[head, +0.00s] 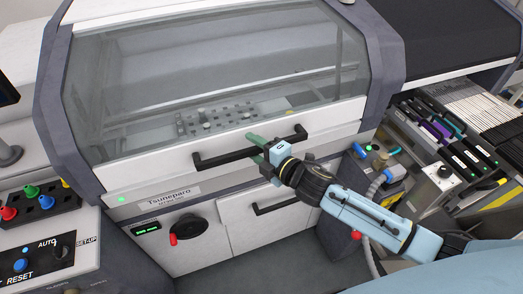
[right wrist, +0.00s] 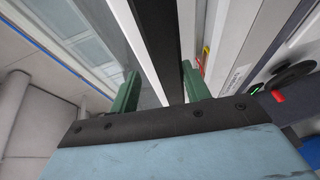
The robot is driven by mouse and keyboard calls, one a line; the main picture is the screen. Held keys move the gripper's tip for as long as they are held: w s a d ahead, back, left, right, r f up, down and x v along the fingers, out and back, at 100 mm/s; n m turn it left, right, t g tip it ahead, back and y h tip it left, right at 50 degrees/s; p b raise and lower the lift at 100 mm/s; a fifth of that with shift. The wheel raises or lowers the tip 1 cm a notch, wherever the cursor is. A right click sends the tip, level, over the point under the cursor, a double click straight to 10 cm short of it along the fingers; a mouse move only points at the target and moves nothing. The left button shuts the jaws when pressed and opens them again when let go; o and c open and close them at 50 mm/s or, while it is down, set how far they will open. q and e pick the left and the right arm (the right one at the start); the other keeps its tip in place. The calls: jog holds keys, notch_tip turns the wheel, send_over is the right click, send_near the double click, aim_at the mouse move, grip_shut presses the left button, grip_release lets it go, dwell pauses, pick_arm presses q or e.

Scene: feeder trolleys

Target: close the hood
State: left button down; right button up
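The hood (head: 130,172) is a white front with a large clear window, and its lower edge sits close to the label panel of the machine. I cannot tell whether a small gap remains there. A black bar handle (head: 225,158) runs across the hood's front. My right gripper (head: 257,149) is at the handle, with its green fingers on either side of the bar. In the right wrist view the black handle (right wrist: 162,50) passes between the parted fingers (right wrist: 158,90), with room visible beside it. My left gripper is not in view.
A second handle (head: 275,208) is on the lower cabinet door, near a red-tipped black knob (head: 184,230). A button panel (head: 38,262) is at lower left.

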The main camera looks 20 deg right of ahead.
jog(key=b+v, duration=0.1)
jog(key=v, duration=1.2)
jog(key=shift+b, duration=0.35)
jog(key=shift+s, duration=0.15)
